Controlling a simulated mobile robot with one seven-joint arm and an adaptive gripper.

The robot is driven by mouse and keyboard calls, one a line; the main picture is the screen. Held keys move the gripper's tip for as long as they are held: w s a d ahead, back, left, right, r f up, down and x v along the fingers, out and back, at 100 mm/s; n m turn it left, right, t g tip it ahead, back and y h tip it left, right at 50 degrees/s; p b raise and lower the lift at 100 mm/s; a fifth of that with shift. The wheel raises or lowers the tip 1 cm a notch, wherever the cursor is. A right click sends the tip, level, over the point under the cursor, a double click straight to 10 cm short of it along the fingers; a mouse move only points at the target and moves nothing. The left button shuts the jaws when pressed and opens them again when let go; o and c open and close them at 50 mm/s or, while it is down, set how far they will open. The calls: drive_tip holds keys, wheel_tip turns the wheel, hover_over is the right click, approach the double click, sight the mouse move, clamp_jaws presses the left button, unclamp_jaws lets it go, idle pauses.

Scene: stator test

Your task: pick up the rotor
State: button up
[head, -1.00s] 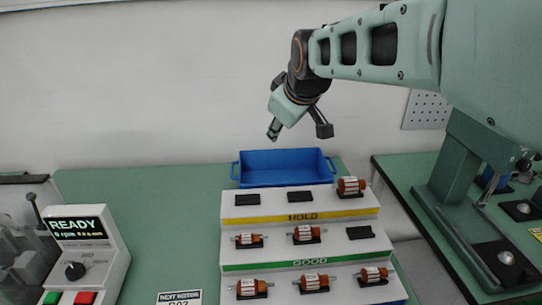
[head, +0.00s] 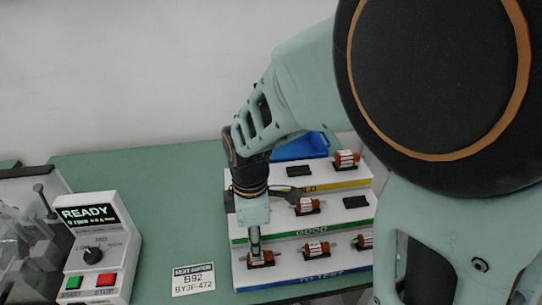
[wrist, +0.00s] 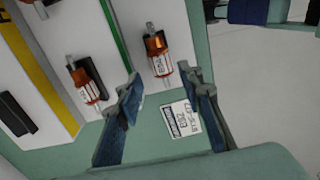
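Small orange-brown rotors with white labels lie on a white stepped rack (head: 335,270). My gripper (head: 254,240) points down over the front-left rotor (head: 260,259) in the "TO TEST" row. In the wrist view my gripper (wrist: 160,80) is open, and that rotor (wrist: 158,56) shows just beyond the gap between the fingertips, with nothing held. Other rotors are the front-middle rotor (head: 315,251), the front-right rotor (head: 362,242), the middle-row rotor (head: 307,205) and the top-row rotor (head: 346,159). The middle-row left rotor (wrist: 88,84) shows in the wrist view but is hidden behind my gripper in the head view.
A blue bin (head: 300,147) stands behind the rack. A control box (head: 93,245) reading "READY" is at the left. A card (head: 193,279) reading "NEXT ROTOR B92 BY3P-472" lies on the green table (head: 150,185). The table left of the rack is largely clear.

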sight(267, 255)
wheel_tip(267, 255, down, 6)
drive_tip(key=shift+s+a+r, duration=0.15)
drive_tip(key=shift+r, duration=0.05)
drive_tip(key=shift+c, duration=0.2)
clamp_jaws()
